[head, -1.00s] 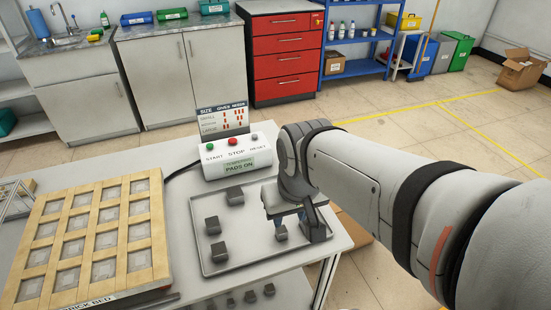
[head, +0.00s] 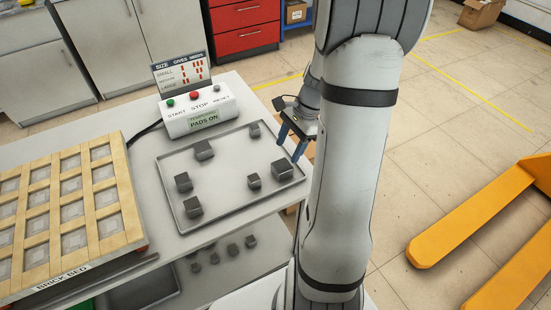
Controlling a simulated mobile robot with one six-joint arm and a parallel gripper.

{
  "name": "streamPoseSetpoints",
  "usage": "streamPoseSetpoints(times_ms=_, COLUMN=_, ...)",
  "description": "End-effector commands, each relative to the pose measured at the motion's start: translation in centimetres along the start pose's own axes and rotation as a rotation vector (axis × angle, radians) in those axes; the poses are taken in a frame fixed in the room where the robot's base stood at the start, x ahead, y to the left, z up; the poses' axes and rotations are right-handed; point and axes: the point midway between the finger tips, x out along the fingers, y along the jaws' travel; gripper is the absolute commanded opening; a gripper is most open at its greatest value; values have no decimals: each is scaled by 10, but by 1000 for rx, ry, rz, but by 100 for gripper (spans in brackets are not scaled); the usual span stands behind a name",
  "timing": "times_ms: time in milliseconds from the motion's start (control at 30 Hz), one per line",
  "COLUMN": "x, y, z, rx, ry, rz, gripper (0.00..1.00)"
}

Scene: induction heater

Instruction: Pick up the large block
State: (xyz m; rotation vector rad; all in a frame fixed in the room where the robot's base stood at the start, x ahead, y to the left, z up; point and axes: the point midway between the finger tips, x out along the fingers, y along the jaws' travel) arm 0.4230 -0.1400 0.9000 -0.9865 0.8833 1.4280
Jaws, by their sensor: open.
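Several dark grey blocks of differing size sit apart on a shallow grey tray (head: 222,200). The block at the back left (head: 203,149) and the one at the right (head: 282,169) look among the biggest; I cannot tell for sure which is the large block. Others are a small block at the back (head: 254,130), a middle one (head: 254,180), a left one (head: 183,181) and a front-left one (head: 193,206). My gripper (head: 292,147) is at the tray's right edge, above and behind the right block. Its blue fingers are apart, with nothing seen between them.
A control box (head: 198,112) with buttons and a size sign (head: 182,72) stands behind the tray. The wooden brick bed (head: 130,215) is at the left. More small blocks (head: 232,249) lie on a lower shelf. A yellow pallet jack (head: 480,225) stands on the floor at right.

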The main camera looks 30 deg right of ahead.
Motion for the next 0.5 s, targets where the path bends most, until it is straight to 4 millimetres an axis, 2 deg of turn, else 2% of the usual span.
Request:
streamPoseSetpoints(times_ms=100, x=8, y=-1, z=-9, rx=50, ry=-17, rz=-2, gripper=56)
streamPoseSetpoints(times_ms=367, x=36, y=-1, z=-10, rx=56, ry=-19, rz=-1, gripper=56)
streamPoseSetpoints(times_ms=500, x=57, y=-2, z=-12, rx=55, ry=-19, rz=0, gripper=56)
